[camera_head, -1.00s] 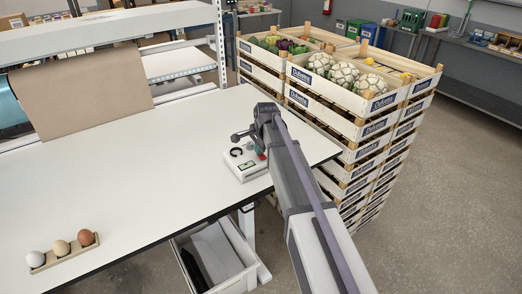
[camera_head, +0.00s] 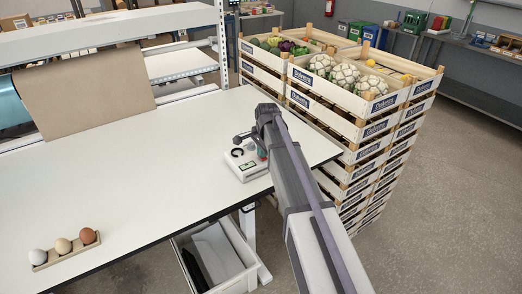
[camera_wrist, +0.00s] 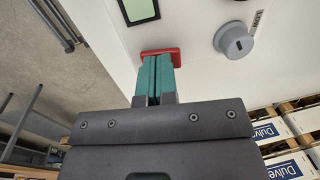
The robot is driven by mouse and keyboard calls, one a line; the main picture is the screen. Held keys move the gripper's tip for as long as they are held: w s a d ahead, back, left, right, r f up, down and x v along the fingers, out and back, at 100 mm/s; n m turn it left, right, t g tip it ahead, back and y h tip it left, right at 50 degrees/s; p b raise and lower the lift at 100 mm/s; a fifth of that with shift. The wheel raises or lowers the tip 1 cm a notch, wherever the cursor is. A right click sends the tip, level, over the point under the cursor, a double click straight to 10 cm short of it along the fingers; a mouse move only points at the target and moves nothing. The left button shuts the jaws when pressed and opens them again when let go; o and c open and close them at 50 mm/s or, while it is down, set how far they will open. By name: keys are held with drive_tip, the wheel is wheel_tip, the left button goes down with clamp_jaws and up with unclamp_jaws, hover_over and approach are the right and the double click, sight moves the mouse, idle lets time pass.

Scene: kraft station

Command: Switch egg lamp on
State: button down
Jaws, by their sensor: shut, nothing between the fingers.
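The egg lamp (camera_head: 240,169) is a white box with a black ring on top, near the right end of the white table. The wrist view shows its white panel (camera_wrist: 203,62) close up, with a small dark-framed green display (camera_wrist: 139,9), a red switch (camera_wrist: 172,52) and a grey round knob (camera_wrist: 234,40). My gripper (camera_wrist: 158,58) is shut and empty. Its green fingertips are at the red switch and cover part of it. I cannot tell whether they touch or press it. In the head view my arm hides part of the lamp.
Several eggs sit in a wooden holder (camera_head: 69,258) at the table's (camera_head: 130,165) front left. Stacked vegetable crates (camera_head: 345,130) stand just right of the table. A grey bin (camera_head: 228,262) is under the front edge. A brown paper roll hangs at the back (camera_head: 85,90). Mid-table is clear.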

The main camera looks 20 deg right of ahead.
wheel_tip(320, 180, up, 14)
drive_tip(key=s+p, duration=0.2)
drive_tip(key=p, duration=1.1)
drive_tip(key=shift+s+d+p, duration=0.35)
drive_tip(key=shift+s+d, duration=0.05)
drive_tip(key=shift+d, duration=0.05)
drive_tip(key=shift+f, duration=0.15)
drive_tip(key=shift+w+a+t, duration=0.1)
drive_tip(key=shift+w+t, duration=0.3)
drive_tip(key=shift+w, duration=0.2)
drive_tip(key=b+x, duration=1.4)
drive_tip(key=shift+a, duration=0.15)
